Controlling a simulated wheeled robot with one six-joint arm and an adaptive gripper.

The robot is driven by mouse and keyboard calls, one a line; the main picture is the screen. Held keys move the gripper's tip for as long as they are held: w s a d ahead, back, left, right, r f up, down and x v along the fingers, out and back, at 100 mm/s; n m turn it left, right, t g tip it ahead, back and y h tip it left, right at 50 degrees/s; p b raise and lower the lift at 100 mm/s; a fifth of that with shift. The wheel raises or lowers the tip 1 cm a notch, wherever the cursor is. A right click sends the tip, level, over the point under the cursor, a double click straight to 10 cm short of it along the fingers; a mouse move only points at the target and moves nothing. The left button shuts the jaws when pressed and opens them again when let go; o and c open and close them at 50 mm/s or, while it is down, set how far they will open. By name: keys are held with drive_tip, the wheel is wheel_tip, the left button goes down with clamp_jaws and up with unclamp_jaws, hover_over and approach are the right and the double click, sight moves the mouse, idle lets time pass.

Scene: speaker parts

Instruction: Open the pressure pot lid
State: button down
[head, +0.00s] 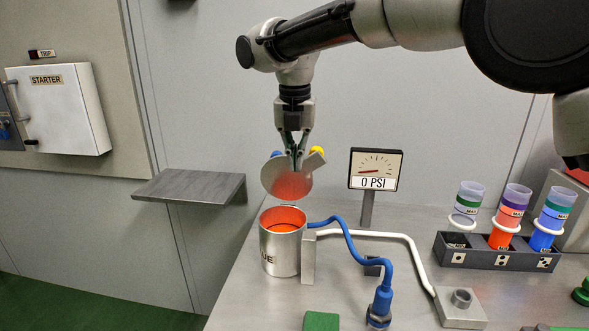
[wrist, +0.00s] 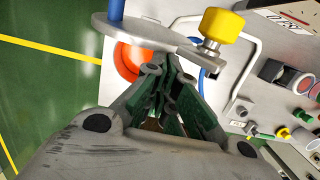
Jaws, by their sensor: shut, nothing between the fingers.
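The pressure pot (head: 281,247) is a metal cylinder on the bench, its orange-red inside showing from above. Its round grey lid (head: 287,183) stands swung up and steeply tilted above the pot's rim. The lid bears a yellow knob (head: 318,150) and a blue post (head: 277,154). In the wrist view the lid (wrist: 160,36) shows nearly edge-on, with the yellow knob (wrist: 222,25) and part of the orange opening (wrist: 129,60). My gripper (head: 297,164) points down at the lid's upper part, shut and empty. Whether its fingertips touch the lid I cannot tell.
A gauge reading 0 PSI (head: 376,170) stands right of the pot. A blue hose (head: 352,243) and a white pipe (head: 385,234) run across the bench. A rack (head: 500,251) with colored cups stands at right. A wall shelf (head: 190,187) is at left.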

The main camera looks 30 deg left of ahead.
drive_tip(key=shift+w+a+r, duration=0.15)
drive_tip(key=shift+w, duration=0.4)
drive_tip(key=shift+w+a+r, duration=0.1)
drive_tip(key=shift+w+a, duration=0.1)
drive_tip(key=shift+w, duration=0.4)
drive_tip(key=shift+w+a+r, duration=0.15)
drive_tip(key=shift+w, duration=0.4)
